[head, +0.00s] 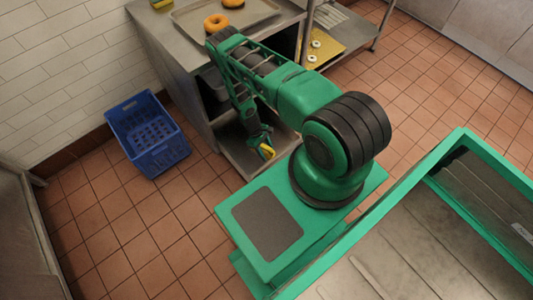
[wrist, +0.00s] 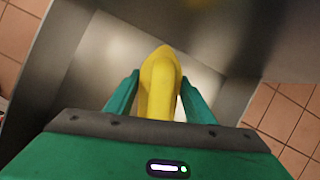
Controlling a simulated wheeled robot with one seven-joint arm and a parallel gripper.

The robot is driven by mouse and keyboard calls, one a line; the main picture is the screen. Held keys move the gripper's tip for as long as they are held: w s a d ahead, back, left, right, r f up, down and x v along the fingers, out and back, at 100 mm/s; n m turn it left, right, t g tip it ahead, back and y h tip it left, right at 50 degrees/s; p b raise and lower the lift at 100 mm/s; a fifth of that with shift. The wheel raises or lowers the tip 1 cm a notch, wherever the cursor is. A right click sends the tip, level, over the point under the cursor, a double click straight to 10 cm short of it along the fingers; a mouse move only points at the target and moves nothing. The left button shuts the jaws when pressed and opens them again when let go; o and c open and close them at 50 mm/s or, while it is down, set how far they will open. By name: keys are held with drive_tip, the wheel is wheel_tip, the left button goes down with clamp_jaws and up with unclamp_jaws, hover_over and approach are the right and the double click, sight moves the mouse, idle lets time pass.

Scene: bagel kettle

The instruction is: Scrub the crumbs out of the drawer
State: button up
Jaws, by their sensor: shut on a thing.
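My gripper (head: 262,141) is shut on a yellow tool (head: 267,153), which also shows between the green fingers in the wrist view (wrist: 160,75). Its working end points down and away from the wrist camera, and I cannot tell exactly what kind of tool it is. The open metal drawer (head: 237,157) sticks out low from the steel counter, and the gripper is over it. In the wrist view its grey metal floor and walls (wrist: 220,55) surround the tool. I cannot tell whether the tool touches the floor. No crumbs can be made out.
A blue crate (head: 147,133) stands on the tiles left of the drawer. The counter (head: 172,45) above holds a tray (head: 262,14) with doughnuts. A yellow board (head: 335,38) with ring-shaped pieces lies at the back right. Tiled floor (head: 130,235) at the front left is clear.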

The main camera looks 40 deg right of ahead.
drive_tip(key=shift+s+f, duration=0.1)
drive_tip(key=shift+f, duration=4.05)
drive_tip(key=shift+d+r, duration=0.1)
drive_tip(key=shift+d, duration=0.15)
drive_tip(key=shift+c, duration=0.5)
drive_tip(key=shift+d, duration=1.5)
drive_tip(key=shift+d+f, duration=0.2)
drive_tip(key=shift+a+r, duration=0.2)
drive_tip(key=shift+a, duration=1.45)
drive_tip(key=shift+w+d+f, duration=0.2)
drive_tip(key=shift+d, duration=0.05)
drive_tip(key=shift+d+r, duration=0.2)
drive_tip(key=shift+d, duration=0.35)
drive_tip(key=shift+d+r, duration=0.15)
drive_tip(key=shift+d, duration=0.4)
drive_tip(key=shift+d+f, duration=0.2)
drive_tip(key=shift+a+r, duration=0.2)
drive_tip(key=shift+a, duration=0.85)
drive_tip(key=shift+s+a+f, duration=0.1)
drive_tip(key=shift+a+f, duration=0.2)
drive_tip(key=shift+a, duration=0.5)
drive_tip(key=shift+r, duration=3.95)
